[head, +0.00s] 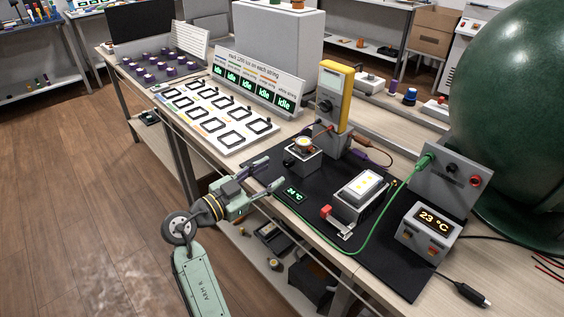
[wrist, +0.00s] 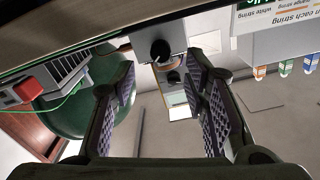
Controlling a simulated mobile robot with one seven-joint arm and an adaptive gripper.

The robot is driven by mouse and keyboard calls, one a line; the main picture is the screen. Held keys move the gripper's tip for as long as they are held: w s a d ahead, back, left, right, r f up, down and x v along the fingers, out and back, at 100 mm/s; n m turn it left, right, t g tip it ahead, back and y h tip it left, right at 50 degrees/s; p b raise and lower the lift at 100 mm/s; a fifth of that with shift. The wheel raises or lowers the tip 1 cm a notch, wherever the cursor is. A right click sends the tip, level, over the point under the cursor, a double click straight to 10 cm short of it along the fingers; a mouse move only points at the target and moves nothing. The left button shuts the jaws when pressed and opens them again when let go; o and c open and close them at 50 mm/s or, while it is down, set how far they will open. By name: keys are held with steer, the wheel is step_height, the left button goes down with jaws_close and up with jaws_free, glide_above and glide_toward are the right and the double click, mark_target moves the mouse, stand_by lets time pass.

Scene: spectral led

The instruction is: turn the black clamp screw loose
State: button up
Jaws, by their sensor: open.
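The black clamp screw (head: 288,162) is a round knob on the front of a small grey block (head: 306,164) with a yellow-lit top. It also shows in the wrist view (wrist: 160,50), centred just beyond the fingertips. My gripper (head: 272,172) is open and empty at the bench's front edge, a little to the left of the screw and pointing at it. In the wrist view my gripper (wrist: 161,76) has one finger on each side of the screw's line, and neither finger is seen touching it.
A yellow meter (head: 334,95) stands behind the block. A lit lamp block with a red-tipped lever (head: 327,211) and a green cable (head: 396,190) are to the right.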

mark_target(285, 164)
steer(key=p+x, duration=0.1)
steer(key=x, duration=0.4)
steer(key=shift+w, duration=0.1)
steer(key=shift+c, duration=0.6)
jaws_close()
